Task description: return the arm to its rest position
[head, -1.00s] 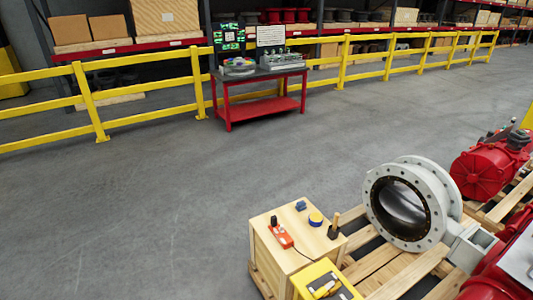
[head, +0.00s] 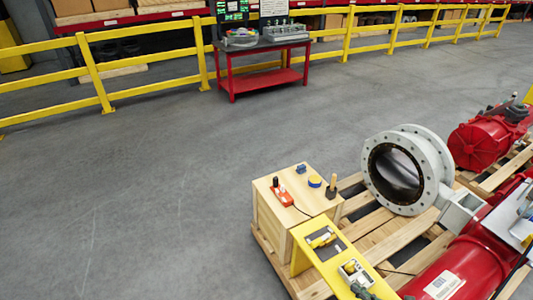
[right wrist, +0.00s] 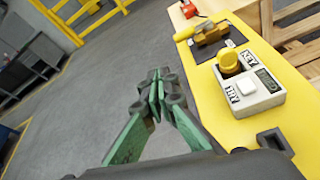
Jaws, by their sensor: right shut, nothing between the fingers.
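On that panel sits a white box (right wrist: 246,92) with a yellow knob and the labels KEY and TRY. The panel (head: 340,281) and the white box (head: 356,271) also show at the bottom of the head view. My left gripper is in neither view.
Open floor (head: 150,190) lies left, with a yellow railing (head: 92,75) behind.

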